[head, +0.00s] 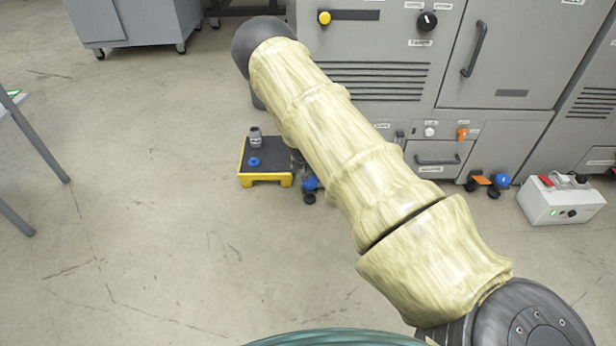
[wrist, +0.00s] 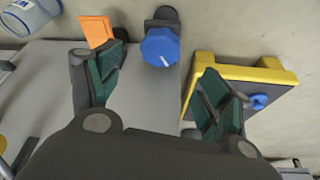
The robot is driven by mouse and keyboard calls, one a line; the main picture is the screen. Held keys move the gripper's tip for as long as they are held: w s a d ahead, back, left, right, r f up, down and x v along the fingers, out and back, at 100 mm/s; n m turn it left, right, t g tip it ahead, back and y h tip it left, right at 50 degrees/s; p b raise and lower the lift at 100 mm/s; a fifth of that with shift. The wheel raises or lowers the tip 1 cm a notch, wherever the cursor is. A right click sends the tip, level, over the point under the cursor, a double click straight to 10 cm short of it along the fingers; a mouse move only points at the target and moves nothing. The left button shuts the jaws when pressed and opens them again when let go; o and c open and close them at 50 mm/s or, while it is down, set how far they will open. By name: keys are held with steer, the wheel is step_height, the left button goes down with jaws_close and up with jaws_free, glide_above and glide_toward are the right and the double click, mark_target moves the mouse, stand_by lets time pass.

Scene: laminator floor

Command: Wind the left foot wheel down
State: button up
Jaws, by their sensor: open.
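The left foot wheel (wrist: 160,47) is a blue faceted knob with a white mark, seen in the wrist view beside a dark caster (wrist: 166,14). It also shows in the head view as a small blue wheel (head: 309,183) low at the machine's left front corner, partly behind my arm. My gripper (wrist: 163,66) is open and empty. Its green-padded fingers stand to the left and right of the knob in the picture, with gaps on both sides. An orange pedal (wrist: 97,30) lies just beyond the left finger. In the head view my arm hides most of the gripper.
A yellow-edged black tray (wrist: 270,74) lies close to the right finger, with a blue ring (wrist: 260,101) on it. In the head view a grey bottle (head: 255,138) stands on it. A white control box (head: 560,203) stands at the right.

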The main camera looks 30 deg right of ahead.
steer(key=shift+v, duration=1.75)
steer(key=shift+s, duration=0.1)
steer(key=s+a+f+n+g, duration=0.1)
steer(key=s+a+f, duration=0.2)
steer(key=s, duration=0.5)
steer(key=s+a+f+n, duration=0.2)
steer(key=s+f, duration=0.1)
steer(key=s, duration=0.5)
steer(key=s+a+f+n+g, duration=0.1)
steer(key=s+a+f, duration=0.2)
steer(key=s, duration=0.6)
steer(key=s+a+r+n+g+y, duration=0.1)
steer(key=s+a+r+n+y, duration=0.1)
steer(key=s+a, duration=0.8)
steer(key=s+a+r+n+y, duration=0.1)
steer(key=s+a+n, duration=0.2)
steer(key=s+a, duration=0.8)
steer(key=s+d+r+p, duration=0.2)
steer(key=r+p, duration=1.6)
steer(key=r, duration=0.1)
steer(key=s+d+r+p, duration=0.1)
steer(key=d+r+p, duration=0.1)
steer(key=r+p, duration=1.7)
steer(key=shift+s, duration=0.35)
